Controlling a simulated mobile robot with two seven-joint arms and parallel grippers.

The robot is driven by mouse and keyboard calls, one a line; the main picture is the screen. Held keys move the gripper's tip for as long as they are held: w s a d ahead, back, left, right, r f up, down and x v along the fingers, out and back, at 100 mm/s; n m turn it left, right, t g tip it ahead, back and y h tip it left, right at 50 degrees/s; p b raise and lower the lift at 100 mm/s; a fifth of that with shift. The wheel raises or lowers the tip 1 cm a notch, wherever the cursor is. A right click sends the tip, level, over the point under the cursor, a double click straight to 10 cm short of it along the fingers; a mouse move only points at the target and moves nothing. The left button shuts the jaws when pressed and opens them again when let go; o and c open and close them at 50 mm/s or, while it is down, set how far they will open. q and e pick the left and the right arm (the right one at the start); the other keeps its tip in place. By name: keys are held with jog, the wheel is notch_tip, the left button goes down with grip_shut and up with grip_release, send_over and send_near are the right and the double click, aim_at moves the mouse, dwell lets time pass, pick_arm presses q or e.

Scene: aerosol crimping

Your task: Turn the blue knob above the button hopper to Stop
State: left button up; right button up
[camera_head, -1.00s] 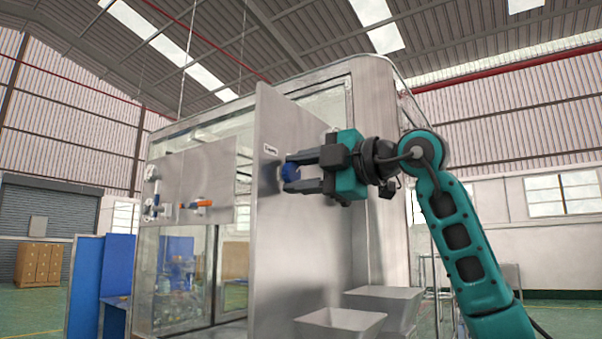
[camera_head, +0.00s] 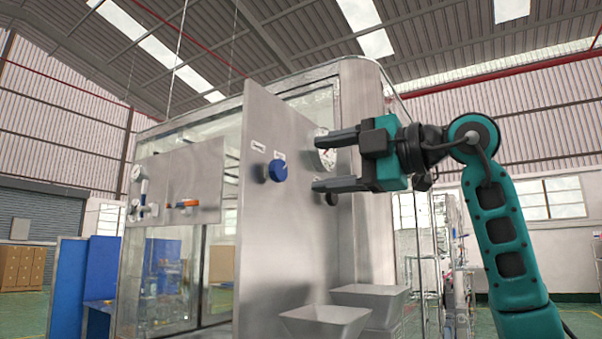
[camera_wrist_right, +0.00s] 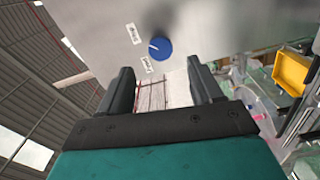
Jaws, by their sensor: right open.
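The blue knob (camera_head: 277,170) is mounted on the grey metal panel (camera_head: 285,240), with small white labels beside it. It also shows in the right wrist view (camera_wrist_right: 160,49), with a white pointer line toward one label (camera_wrist_right: 147,64); the label text is too small to read. My right gripper (camera_head: 318,162) is open and empty, to the right of the knob and apart from it. In the right wrist view the knob lies beyond and between the two open fingers (camera_wrist_right: 160,82). The grey hopper (camera_head: 325,320) stands low below the panel. My left gripper is out of view.
A round gauge (camera_head: 325,150) sits behind my right gripper's fingers. Valves with orange handles (camera_head: 187,204) are on the cabinet at left. A yellow bin (camera_wrist_right: 291,68) and shelving lie at the right of the wrist view. There is free air between gripper and knob.

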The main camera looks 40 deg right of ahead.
jog(key=v, duration=0.5)
jog(key=shift+s, duration=0.1)
dwell(0.3)
